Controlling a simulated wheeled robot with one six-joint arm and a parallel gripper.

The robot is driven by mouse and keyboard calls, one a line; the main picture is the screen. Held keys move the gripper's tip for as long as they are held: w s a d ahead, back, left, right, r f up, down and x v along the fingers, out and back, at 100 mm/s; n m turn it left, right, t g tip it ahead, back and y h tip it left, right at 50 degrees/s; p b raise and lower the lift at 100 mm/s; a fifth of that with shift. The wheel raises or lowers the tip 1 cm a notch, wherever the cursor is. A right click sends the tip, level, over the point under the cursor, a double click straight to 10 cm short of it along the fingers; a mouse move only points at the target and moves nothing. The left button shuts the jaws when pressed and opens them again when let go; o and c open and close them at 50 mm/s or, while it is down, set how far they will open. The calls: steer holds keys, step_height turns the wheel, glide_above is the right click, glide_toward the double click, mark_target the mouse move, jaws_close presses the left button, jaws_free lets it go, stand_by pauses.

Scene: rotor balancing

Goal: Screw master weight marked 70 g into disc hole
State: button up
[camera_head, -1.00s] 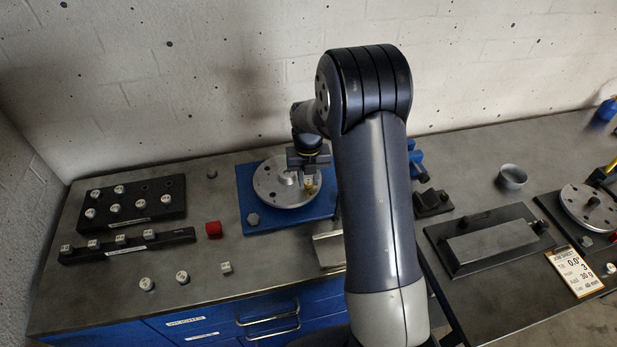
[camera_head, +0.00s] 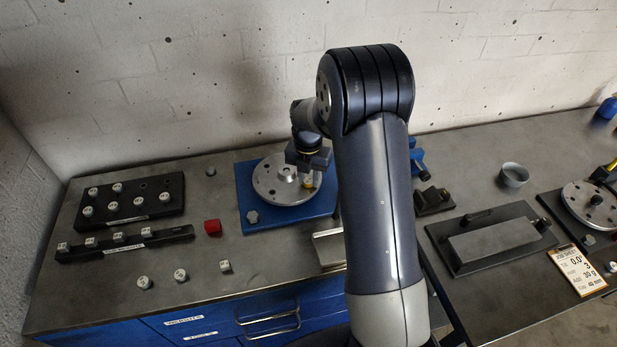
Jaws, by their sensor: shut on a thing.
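The grey disc (camera_head: 272,188) with several holes and a raised hub lies on a blue base plate (camera_head: 247,211) left of my arm. My gripper (camera_head: 309,177) points down over the right side of the disc. It is shut on a small weight (camera_head: 309,182), pale with a brassy tint, at or just above the disc's right edge. The marking on this weight is too small to read. I cannot tell whether it sits in a hole. My gripper and arm partly hide the disc's right side.
A black block with several weights (camera_head: 160,206) and a black strip with more weights (camera_head: 170,233) stand at the left. A second disc (camera_head: 580,207), a job sheet (camera_head: 577,271) and a bowl (camera_head: 514,175) are at the right.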

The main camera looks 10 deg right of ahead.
steer(key=m, duration=0.6)
steer(key=shift+m+b, duration=0.4)
steer(key=m, duration=0.6)
steer(key=shift+m+b, duration=0.3)
steer(key=shift+m, duration=0.1)
steer(key=m, duration=0.6)
steer(key=shift+f+m+b, duration=0.1)
steer(key=shift+m+b, duration=0.25)
steer(key=shift+m, duration=0.05)
steer(key=m, duration=1.1)
steer(key=shift+m+b, duration=0.3)
steer(key=shift+b, duration=0.05)
